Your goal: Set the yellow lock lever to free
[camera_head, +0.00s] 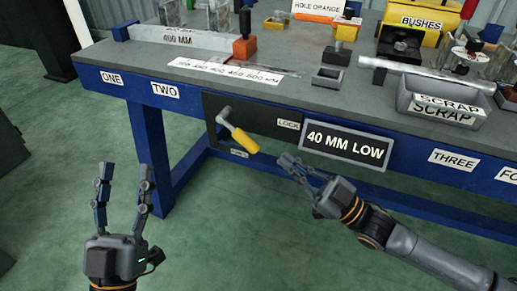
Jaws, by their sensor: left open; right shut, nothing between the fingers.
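The yellow lock lever (244,140) sits on a dark panel (258,116) on the bench's front. Its grey arm runs from a pivot at the upper left, and its yellow grip slants down to the right. A "LOCK" label (288,124) is to the right of the lever. A small label (239,153) below the lever is too small to read surely. My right gripper (289,162) is shut and empty, to the right of and slightly below the yellow grip, apart from it in the picture. My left gripper (123,172) is open and empty, at the lower left in front of the bench.
A "40 MM LOW" sign (347,145) is on the bench front, right of the panel and close to my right gripper. The blue bench (180,80) carries a grey scrap bin (440,112), a yellow bushes bin (425,22) and other parts. The green floor before it is clear.

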